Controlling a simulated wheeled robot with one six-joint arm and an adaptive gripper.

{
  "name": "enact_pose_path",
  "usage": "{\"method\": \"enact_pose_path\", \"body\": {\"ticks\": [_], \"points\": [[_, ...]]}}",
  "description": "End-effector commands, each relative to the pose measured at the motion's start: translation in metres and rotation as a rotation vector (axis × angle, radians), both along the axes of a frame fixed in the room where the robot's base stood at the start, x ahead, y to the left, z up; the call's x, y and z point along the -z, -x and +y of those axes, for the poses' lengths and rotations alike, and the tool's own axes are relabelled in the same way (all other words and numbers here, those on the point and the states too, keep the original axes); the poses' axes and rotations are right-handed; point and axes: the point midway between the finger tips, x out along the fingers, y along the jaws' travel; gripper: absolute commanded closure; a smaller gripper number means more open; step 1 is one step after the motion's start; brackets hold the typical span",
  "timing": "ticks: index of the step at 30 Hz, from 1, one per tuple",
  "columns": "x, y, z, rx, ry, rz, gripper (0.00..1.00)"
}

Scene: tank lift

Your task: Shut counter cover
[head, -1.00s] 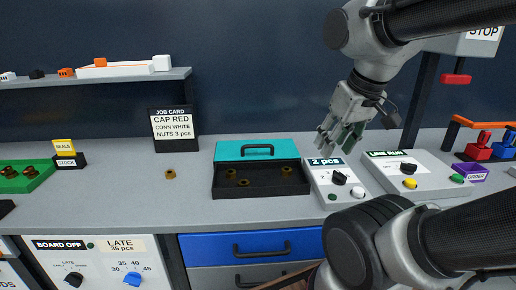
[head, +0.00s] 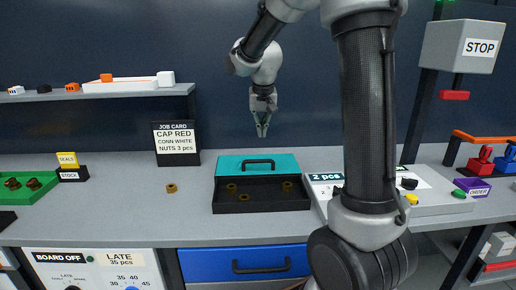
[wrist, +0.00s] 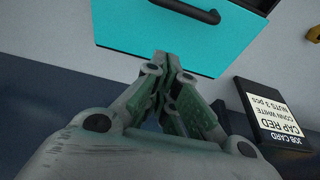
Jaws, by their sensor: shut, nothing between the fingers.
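The teal cover (head: 225,165) with a black bar handle (head: 258,163) sits at the back of a black tray (head: 222,206). The front of the tray is uncovered, and brass nuts (head: 244,196) show inside it. My gripper (head: 262,134) is shut and empty, pointing down above and behind the cover. In the wrist view the closed fingertips (wrist: 168,58) appear over the near edge of the teal cover (wrist: 130,28), with the handle (wrist: 190,10) beyond them. The gap in height between fingers and cover is hard to judge.
A job card (head: 176,143) stands behind left. A loose nut (head: 171,188) and a green tray (head: 18,190) lie left. A shelf (head: 90,93) overhangs the back left.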

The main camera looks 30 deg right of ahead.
Motion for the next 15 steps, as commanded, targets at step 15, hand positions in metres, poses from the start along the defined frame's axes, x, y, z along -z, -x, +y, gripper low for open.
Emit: {"method": "enact_pose_path", "body": {"ticks": [15], "points": [[0.089, -0.024, -0.011, 0.005, -0.002, 0.007, 1.00]]}}
